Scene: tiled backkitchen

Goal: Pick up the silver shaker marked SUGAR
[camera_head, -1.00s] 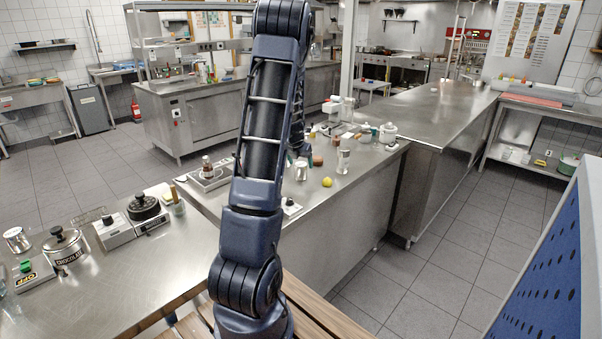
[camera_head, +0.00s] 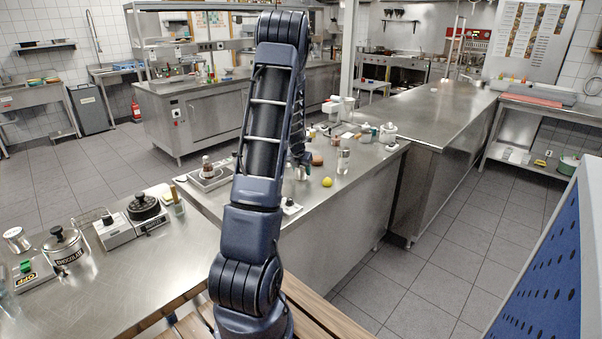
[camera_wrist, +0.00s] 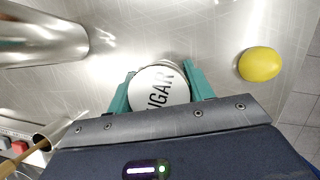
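The silver shaker marked SUGAR (camera_wrist: 160,88) is seen from above in the wrist view, its pale round top lettered in black, the lower edge cut off by my gripper's body. The teal fingers of my gripper (camera_wrist: 160,80) stand on either side of it, very near its sides; whether they touch it is not clear. In the head view my gripper (camera_head: 300,164) is down at the counter, largely behind my arm, and the shaker (camera_head: 301,173) is mostly hidden there.
A yellow lemon (camera_wrist: 259,64) lies right of the shaker. A shiny metal cylinder (camera_wrist: 45,35) is at the upper left, and a small container with a wooden handle (camera_wrist: 35,148) is at the lower left. On the counter (camera_head: 345,205), a tall shaker (camera_head: 343,161) stands beyond the lemon.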

